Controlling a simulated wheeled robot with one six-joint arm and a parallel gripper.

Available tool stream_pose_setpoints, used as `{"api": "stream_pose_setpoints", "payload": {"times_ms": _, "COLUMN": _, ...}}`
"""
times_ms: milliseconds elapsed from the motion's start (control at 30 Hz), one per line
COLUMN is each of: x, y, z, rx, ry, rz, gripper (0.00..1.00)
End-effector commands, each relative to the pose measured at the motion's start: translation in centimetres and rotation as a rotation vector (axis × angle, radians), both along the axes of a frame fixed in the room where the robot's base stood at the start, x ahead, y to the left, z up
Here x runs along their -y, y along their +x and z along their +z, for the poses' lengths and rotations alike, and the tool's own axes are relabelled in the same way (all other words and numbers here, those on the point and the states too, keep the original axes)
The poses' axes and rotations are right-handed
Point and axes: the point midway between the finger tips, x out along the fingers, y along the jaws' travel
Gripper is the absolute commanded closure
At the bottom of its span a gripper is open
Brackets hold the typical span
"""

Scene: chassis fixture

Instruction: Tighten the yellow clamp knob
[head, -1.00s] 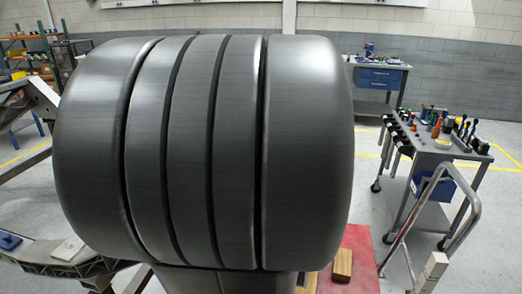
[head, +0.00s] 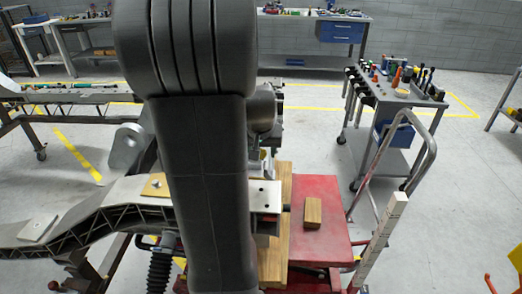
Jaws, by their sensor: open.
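I cannot make out the yellow clamp knob. My own arm stands across the middle of the head view and covers part of the fixture. A pale chassis rail (head: 110,194) runs in from the left and passes behind my arm. Its end block (head: 264,196) shows to the right of the arm. A tan plate with a round hole or stud (head: 156,184) lies on the rail just left of the arm. Grey wrist parts show behind my arm on its right side, above the block. My gripper's fingers are not discernible, so their distance from the clamp cannot be told.
A red table (head: 325,222) carries a wooden block (head: 313,212) and a long wooden board (head: 274,265). A tool trolley (head: 400,97) stands to the right, behind a grey tubular handle (head: 424,150). Workbenches (head: 310,58) line the back wall. Floor right of the handle is clear.

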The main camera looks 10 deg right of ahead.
Motion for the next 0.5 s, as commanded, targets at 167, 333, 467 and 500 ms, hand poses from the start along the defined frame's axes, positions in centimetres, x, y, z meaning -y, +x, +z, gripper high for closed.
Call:
{"api": "stream_pose_setpoints", "payload": {"times_ms": 167, "x": 0.03, "y": 0.07, "z": -0.21, "rx": 0.000, "ry": 0.000, "rz": 0.000, "gripper": 0.51}}
{"api": "stream_pose_setpoints", "payload": {"times_ms": 333, "x": 0.02, "y": 0.06, "z": -0.19, "rx": 0.000, "ry": 0.000, "rz": 0.000, "gripper": 0.57}}
{"api": "stream_pose_setpoints", "payload": {"times_ms": 467, "x": 0.02, "y": 0.07, "z": -0.18, "rx": 0.000, "ry": 0.000, "rz": 0.000, "gripper": 0.82}}
{"api": "stream_pose_setpoints", "payload": {"times_ms": 500, "x": 0.02, "y": 0.07, "z": -0.18, "rx": 0.000, "ry": 0.000, "rz": 0.000, "gripper": 0.90}}
